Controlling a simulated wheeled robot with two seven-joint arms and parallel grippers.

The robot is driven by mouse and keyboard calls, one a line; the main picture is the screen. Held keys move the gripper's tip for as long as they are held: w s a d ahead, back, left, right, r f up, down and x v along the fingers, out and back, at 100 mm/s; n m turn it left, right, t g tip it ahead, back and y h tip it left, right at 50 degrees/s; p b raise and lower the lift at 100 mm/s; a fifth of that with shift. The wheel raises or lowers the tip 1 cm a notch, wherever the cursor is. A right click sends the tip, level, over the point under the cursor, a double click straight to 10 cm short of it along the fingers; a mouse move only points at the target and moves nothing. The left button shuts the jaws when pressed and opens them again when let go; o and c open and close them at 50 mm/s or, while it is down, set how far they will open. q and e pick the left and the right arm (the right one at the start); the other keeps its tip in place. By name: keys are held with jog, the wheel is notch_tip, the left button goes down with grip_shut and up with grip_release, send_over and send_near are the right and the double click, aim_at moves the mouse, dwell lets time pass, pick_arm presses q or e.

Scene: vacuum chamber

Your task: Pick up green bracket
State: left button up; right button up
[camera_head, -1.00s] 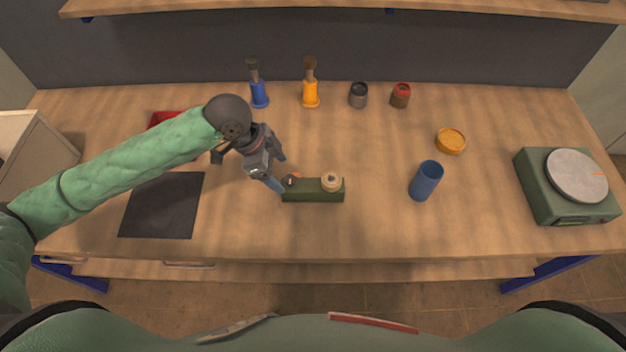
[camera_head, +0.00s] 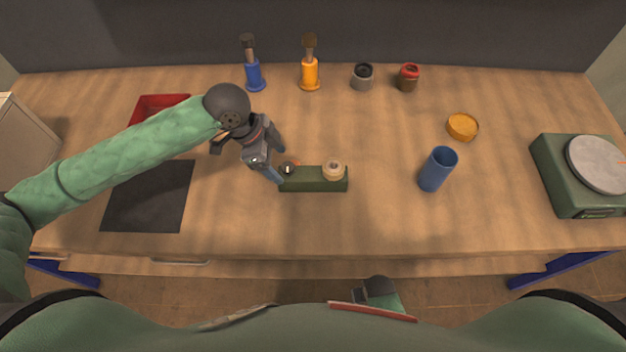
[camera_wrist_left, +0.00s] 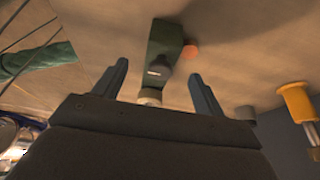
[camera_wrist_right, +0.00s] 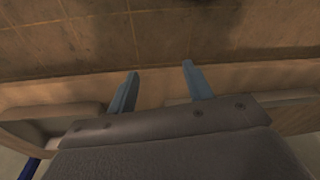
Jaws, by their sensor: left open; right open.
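The green bracket (camera_head: 315,184) is a long dark green block on the table, in front of the middle. A dark knob (camera_head: 289,167) and a cream round piece (camera_head: 333,170) sit on it. My left gripper (camera_head: 277,165) is open at the bracket's left end. In the left wrist view the bracket (camera_wrist_left: 165,40) shows beyond and between the two open fingers (camera_wrist_left: 158,82); I cannot tell whether they touch it. My right gripper (camera_wrist_right: 160,80) is open and empty, with the table's front edge and the floor behind it.
A blue cup (camera_head: 437,170) stands right of the bracket, with an orange dish (camera_head: 462,126) behind it. A green scale (camera_head: 575,185) is at the right. A black mat (camera_head: 150,198) and a red tray (camera_head: 155,106) lie left. Blue (camera_head: 253,75) and orange (camera_head: 310,73) brush holders stand at the back.

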aim_at(292, 175)
pick_arm(q)
jog(key=shift+p+x, duration=0.45)
jog(key=shift+x, duration=0.9)
jog(key=p+x, duration=0.1)
jog(key=x, duration=0.1)
jog(key=p+x, duration=0.1)
jog(key=x, duration=0.1)
jog(key=shift+w+d+r, duration=0.1)
jog(key=shift+d, duration=0.15)
jog(key=shift+d+f, duration=0.1)
jog(key=shift+f, duration=0.4)
pick_arm(e)
notch_tip(292, 175, down, 8)
jog(key=s+d, duration=0.1)
jog(key=d, duration=0.1)
jog(key=shift+s+t, duration=0.3)
jog(key=shift+s, duration=0.05)
pick_arm(q)
jog(key=shift+c, duration=0.2)
jog(key=c, duration=1.4)
pick_arm(e)
jog(key=shift+s, duration=0.1)
jog(key=shift+f, duration=0.1)
pick_arm(q)
jog(key=shift+r, duration=0.1)
